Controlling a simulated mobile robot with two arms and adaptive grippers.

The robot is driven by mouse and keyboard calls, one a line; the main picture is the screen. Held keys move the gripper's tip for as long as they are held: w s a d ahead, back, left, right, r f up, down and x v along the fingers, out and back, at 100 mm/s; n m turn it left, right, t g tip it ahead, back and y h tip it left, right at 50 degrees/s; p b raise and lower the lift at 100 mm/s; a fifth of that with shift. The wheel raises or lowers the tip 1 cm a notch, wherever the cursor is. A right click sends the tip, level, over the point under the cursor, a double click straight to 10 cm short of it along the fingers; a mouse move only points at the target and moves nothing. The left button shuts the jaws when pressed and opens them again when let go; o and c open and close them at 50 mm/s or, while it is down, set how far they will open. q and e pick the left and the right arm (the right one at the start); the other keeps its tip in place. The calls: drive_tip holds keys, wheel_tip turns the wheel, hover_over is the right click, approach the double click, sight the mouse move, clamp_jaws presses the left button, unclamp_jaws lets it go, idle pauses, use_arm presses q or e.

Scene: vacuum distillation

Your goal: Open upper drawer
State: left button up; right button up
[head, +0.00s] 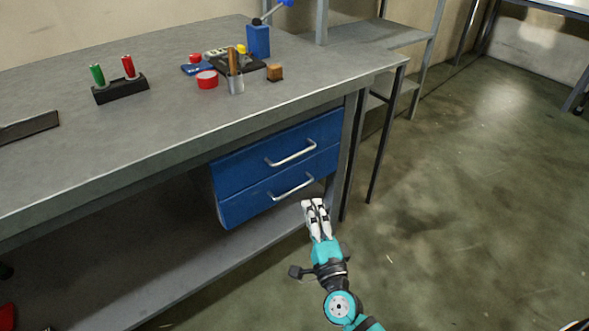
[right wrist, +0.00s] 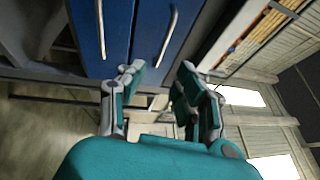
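The upper drawer (head: 240,170) is a blue front with a silver bar handle (head: 290,152), under the right end of the workbench. It looks shut. The lower drawer (head: 250,205) below it has a similar handle (head: 291,187) and also looks shut. My right gripper (head: 315,204) is in front of and below the drawers, apart from both handles. In the right wrist view, turned sideways, my right gripper (right wrist: 158,72) has its fingers apart with nothing between them. The upper handle (right wrist: 168,38) and lower handle (right wrist: 101,30) lie beyond the fingertips. My left gripper is not in view.
A lower shelf (head: 190,268) runs beneath. Dark table legs (head: 385,140) stand right of the drawers; the floor at right is clear.

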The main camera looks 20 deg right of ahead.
approach(294, 155)
drive_tip(key=w, duration=0.3)
use_arm(q)
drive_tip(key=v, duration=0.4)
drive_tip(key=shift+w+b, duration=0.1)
drive_tip(key=shift+b, duration=0.3)
use_arm(e)
drive_tip(key=w, duration=0.4)
drive_tip(key=w+r, duration=0.1)
drive_tip(key=w, duration=0.2)
drive_tip(key=shift+d, duration=0.25)
clamp_jaws()
drive_tip(key=shift+f, duration=0.1)
